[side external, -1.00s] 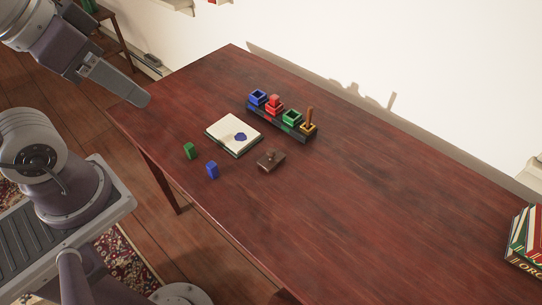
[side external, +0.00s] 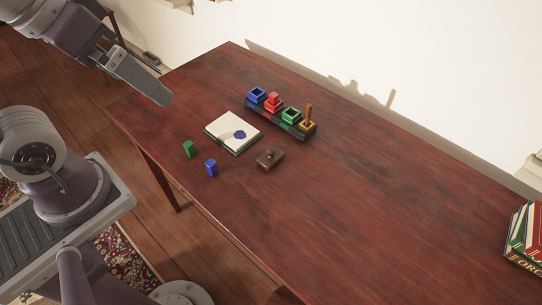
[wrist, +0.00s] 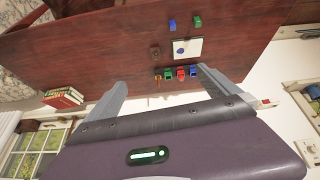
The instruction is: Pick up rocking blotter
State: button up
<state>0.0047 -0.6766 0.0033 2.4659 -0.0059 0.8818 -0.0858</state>
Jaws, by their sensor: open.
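The rocking blotter (side external: 270,159) is a small dark brown block with a knob on top. It sits on the table just right of the open white pad (side external: 233,132). In the wrist view the blotter (wrist: 155,51) is a small brown shape beside the pad. My gripper (side external: 165,98) is above the table's left end, well apart from the blotter. In the wrist view my gripper (wrist: 160,78) has its two fingers spread wide with nothing between them.
A dark rack (side external: 282,121) with blue, red, green and yellow holders stands behind the pad. A green block (side external: 189,149) and a blue block (side external: 211,168) stand left of the blotter. Books (side external: 524,236) are at the far right. The table's right middle is clear.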

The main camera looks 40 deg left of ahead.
jog(key=w+f+n+g, duration=0.1)
jog(key=w+n+g, duration=0.1)
jog(key=w+n, duration=0.5)
jog(key=n+g, duration=0.3)
jog(key=n, duration=1.1)
send_over(271, 148)
jog(key=a, duration=0.1)
jog(key=f, duration=2.9)
jog(key=shift+w, duration=0.2)
jog(key=shift+n, duration=0.3)
jog(key=f, duration=0.5)
jog(key=d+f, duration=0.1)
jog(key=f, duration=0.1)
jog(key=shift+s+f, duration=0.2)
jog(key=c, duration=1.4)
jog(key=shift+r, duration=0.15)
notch_tip(271, 148, up, 10)
jog(key=shift+f, duration=0.1)
